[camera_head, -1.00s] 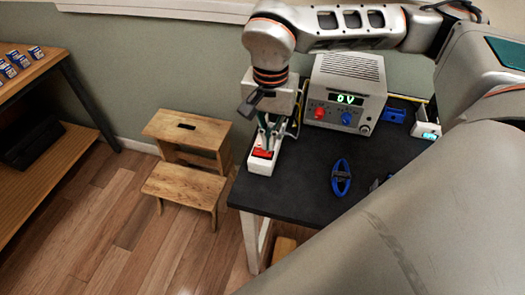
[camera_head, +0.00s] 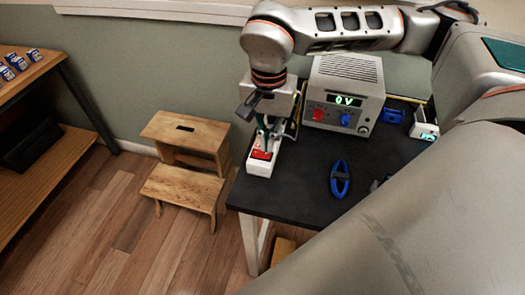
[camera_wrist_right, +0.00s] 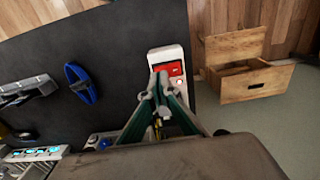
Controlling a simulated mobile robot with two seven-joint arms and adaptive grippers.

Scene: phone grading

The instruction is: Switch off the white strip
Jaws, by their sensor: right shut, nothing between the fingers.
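The white strip (camera_head: 259,168) lies at the left edge of the dark table, with a red switch (camera_head: 262,154) on its top. In the right wrist view the strip (camera_wrist_right: 165,54) runs up from under the fingers, and its red switch (camera_wrist_right: 175,69) shows just beyond the fingertips. My right gripper (camera_head: 267,148) points down over the strip, shut and empty, with its tips at or just above the switch. The tips also show in the right wrist view (camera_wrist_right: 160,80); I cannot tell whether they touch the switch. My left gripper is not in view.
A power supply (camera_head: 345,92) reading 0 V stands behind the strip. A wooden step stool (camera_head: 186,165) stands on the floor left of the table, and a shelf (camera_head: 50,180) is at far left.

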